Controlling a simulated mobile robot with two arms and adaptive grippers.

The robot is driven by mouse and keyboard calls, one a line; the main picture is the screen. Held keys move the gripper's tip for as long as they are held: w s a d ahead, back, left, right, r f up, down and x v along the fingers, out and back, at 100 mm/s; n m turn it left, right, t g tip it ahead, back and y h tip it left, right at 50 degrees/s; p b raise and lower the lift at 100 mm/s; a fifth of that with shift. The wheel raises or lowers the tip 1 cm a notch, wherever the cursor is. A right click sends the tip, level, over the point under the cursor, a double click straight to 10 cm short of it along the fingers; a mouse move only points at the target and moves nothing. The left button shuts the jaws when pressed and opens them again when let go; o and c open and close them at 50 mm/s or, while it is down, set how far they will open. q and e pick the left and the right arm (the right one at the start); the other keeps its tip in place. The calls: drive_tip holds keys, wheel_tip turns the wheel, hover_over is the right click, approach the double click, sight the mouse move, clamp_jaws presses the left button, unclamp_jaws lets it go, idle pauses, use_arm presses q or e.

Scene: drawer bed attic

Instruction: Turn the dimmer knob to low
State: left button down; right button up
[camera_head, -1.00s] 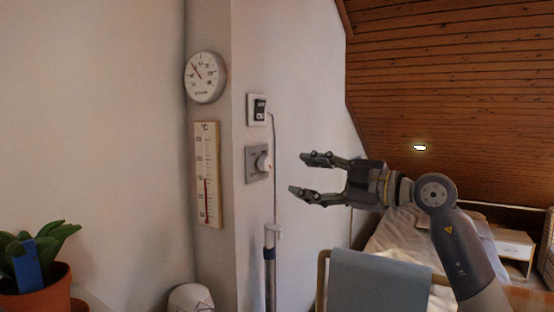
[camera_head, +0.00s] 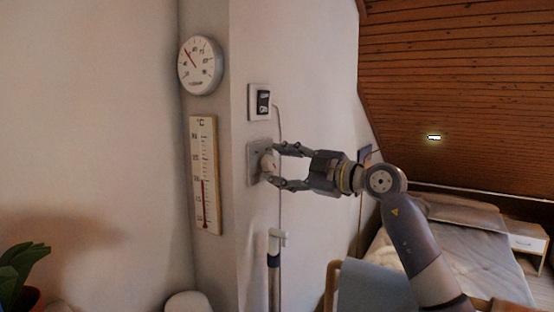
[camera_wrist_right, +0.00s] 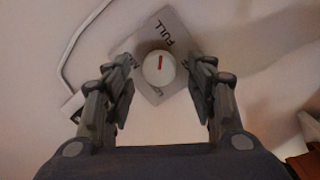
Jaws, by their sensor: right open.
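The dimmer knob (camera_head: 268,164) is a round white knob on a grey square plate (camera_head: 253,152) on the wall. In the right wrist view the knob (camera_wrist_right: 159,68) shows a red pointer line, and the plate (camera_wrist_right: 175,32) bears the word FULL near its upper right side. My right gripper (camera_head: 276,167) is open, with one finger above and one below the knob in the head view. In the wrist view the fingers stand on both sides of the knob, with gaps; I see no clear contact. My left gripper is not in view.
A switch plate (camera_head: 259,102) with a cable sits above the dimmer. A round dial (camera_head: 200,65) and a thermometer (camera_head: 205,175) hang to the left. A pole (camera_head: 274,270) stands below the dimmer. A bed (camera_head: 455,255) lies at the right.

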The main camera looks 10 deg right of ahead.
drive_tip(key=shift+w+a, duration=0.35)
drive_tip(key=shift+a, duration=0.1)
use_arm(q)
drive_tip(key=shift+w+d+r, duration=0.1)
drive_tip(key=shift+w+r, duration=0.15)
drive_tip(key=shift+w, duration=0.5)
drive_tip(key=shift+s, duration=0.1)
use_arm(e)
drive_tip(key=c, duration=1.1)
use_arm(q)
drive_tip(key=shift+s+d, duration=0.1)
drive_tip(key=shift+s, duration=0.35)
